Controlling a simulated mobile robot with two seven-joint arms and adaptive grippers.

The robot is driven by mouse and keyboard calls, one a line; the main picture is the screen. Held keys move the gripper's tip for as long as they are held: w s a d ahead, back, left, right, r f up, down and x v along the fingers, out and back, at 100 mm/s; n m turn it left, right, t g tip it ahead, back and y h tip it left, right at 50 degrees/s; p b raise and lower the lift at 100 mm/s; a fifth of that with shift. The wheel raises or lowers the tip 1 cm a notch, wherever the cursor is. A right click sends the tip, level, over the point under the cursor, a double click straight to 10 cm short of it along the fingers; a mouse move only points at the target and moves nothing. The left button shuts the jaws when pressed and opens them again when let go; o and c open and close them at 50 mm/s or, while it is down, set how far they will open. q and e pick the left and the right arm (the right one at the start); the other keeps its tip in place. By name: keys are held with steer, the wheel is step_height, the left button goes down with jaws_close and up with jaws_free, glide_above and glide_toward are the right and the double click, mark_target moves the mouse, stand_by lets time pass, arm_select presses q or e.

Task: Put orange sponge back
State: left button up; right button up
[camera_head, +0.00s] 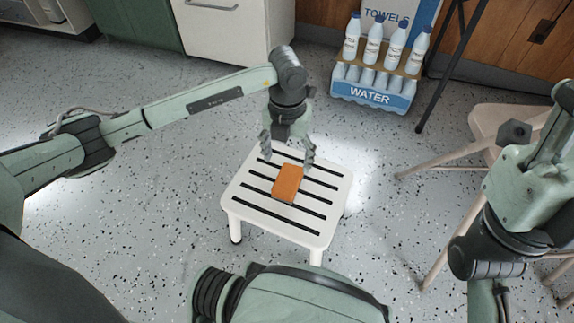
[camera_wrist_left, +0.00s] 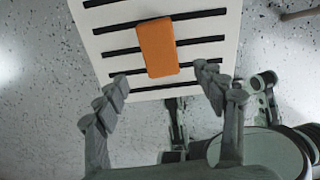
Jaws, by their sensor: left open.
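The orange sponge (camera_head: 287,183) lies flat on a white slatted step stool (camera_head: 247,207) in the head view. In the left wrist view the sponge (camera_wrist_left: 158,48) lies across the dark slots of the stool top (camera_wrist_left: 200,15). My left gripper (camera_head: 288,154) is open and empty above the far part of the stool, just beyond the sponge in the head view. In the left wrist view its two fingers (camera_wrist_left: 160,88) are spread wide, with the sponge ahead of them and apart from them. My right arm shows at the right edge, but its gripper jaws cannot be made out.
A pack of water bottles (camera_head: 372,92) stands on the floor at the back, beside a dark tripod leg (camera_head: 447,72). A pale folding chair (camera_head: 497,120) stands at the right. White and green cabinets (camera_head: 238,30) line the back. The speckled floor left of the stool is clear.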

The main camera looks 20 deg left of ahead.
arm_select(q)
step_height(320, 180, up, 2)
steer(key=shift+r, duration=0.2)
